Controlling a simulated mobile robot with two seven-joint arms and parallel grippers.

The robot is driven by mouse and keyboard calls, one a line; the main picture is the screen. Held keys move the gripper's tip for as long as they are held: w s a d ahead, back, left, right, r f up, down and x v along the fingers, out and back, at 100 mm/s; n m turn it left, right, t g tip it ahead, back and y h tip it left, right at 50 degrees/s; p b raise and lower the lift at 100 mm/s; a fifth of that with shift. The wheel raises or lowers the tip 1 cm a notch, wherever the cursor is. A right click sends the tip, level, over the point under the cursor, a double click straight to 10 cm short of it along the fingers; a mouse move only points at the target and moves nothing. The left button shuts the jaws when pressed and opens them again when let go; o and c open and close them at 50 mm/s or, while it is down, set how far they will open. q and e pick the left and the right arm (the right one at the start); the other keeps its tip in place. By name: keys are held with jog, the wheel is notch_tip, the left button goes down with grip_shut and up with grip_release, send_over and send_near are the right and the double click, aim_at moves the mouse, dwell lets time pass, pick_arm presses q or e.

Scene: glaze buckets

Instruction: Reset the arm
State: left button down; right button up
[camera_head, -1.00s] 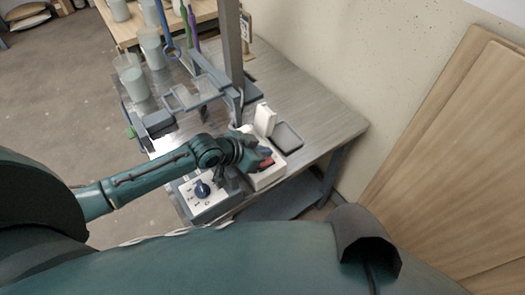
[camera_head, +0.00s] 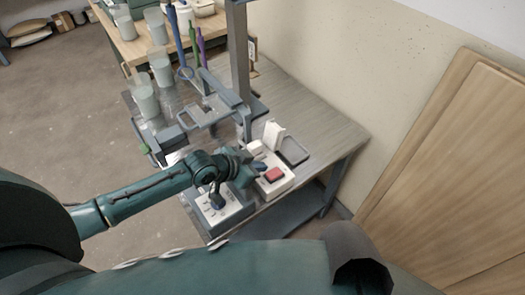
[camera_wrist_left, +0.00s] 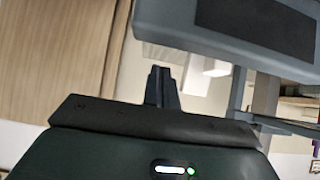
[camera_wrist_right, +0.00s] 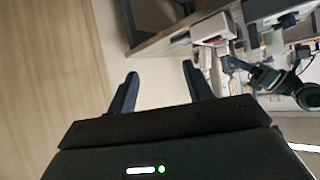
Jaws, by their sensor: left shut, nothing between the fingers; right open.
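My left gripper (camera_head: 256,169) is shut and empty beside the white box, left of its red button (camera_head: 275,175). The box's white lid (camera_head: 273,134) stands open. In the left wrist view the shut left fingers (camera_wrist_left: 162,80) point up with nothing between them, below a grey block with a dark panel (camera_wrist_left: 225,30). My right gripper (camera_wrist_right: 160,75) shows only in the right wrist view; it is open and empty, apart from the table. A grey control box (camera_head: 230,217) with a white face and a dial lies under my left wrist, partly hidden.
The metal table (camera_head: 325,132) carries a stand with a grey post (camera_head: 239,60) and a dark tray (camera_head: 293,151). Glaze buckets (camera_head: 146,102) stand at the left. Wooden boards (camera_head: 450,180) lean on the right wall. The table's back right is clear.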

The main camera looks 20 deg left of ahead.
pick_arm(q)
jog(key=s+d+f+n+t, duration=0.1)
jog(key=s+d+f+n, duration=0.2)
jog(key=s, duration=0.6)
jog(key=s+a+f+n+t+y, duration=0.1)
jog(key=s+a+f+n+y, duration=0.1)
jog(key=s, duration=0.8)
jog(key=shift+a+y, duration=0.8)
jog(key=shift+a, duration=0.2)
pick_arm(e)
jog(key=shift+m+g+h, duration=0.3)
jog(key=shift+g+h, duration=0.2)
jog(key=shift+h, duration=0.1)
jog(key=f, duration=0.1)
jog(key=d+f, duration=0.1)
jog(key=f, duration=0.1)
jog(key=s+d+f, duration=0.1)
jog(key=f, duration=0.1)
